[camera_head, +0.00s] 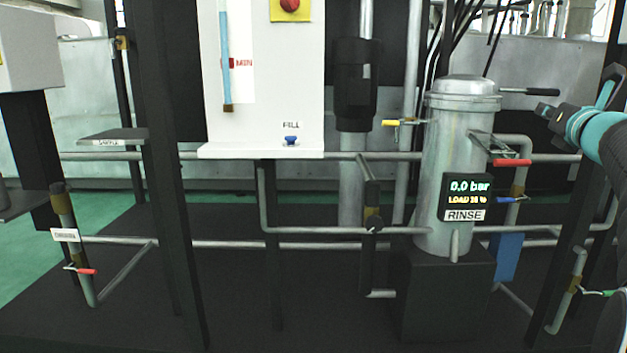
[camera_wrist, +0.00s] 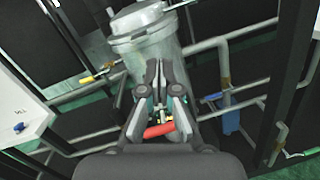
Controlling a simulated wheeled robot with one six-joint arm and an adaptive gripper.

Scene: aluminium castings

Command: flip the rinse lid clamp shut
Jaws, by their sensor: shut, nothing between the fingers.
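The rinse vessel (camera_head: 447,190) is an upright grey metal cylinder, and its round lid (camera_head: 464,88) sits on top. The clamp (camera_head: 490,146) is a grey metal linkage on the vessel's right side, below the lid. Its red handle (camera_head: 512,163) sticks out low to the right. In the wrist view the red handle (camera_wrist: 159,130) shows between the finger bases, and my fingers hide part of the linkage. My gripper (camera_head: 545,110) is shut and empty, right of the vessel and above the red handle. In the wrist view its fingertips (camera_wrist: 162,66) overlap the vessel; contact cannot be told.
A black bar (camera_head: 530,91) extends right from the lid. A yellow-handled valve (camera_head: 403,122) is left of the vessel, and a blue-handled valve (camera_head: 512,199) is below the clamp. Pipes and dark posts (camera_head: 583,200) crowd the right side. A white panel (camera_head: 262,75) stands left.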

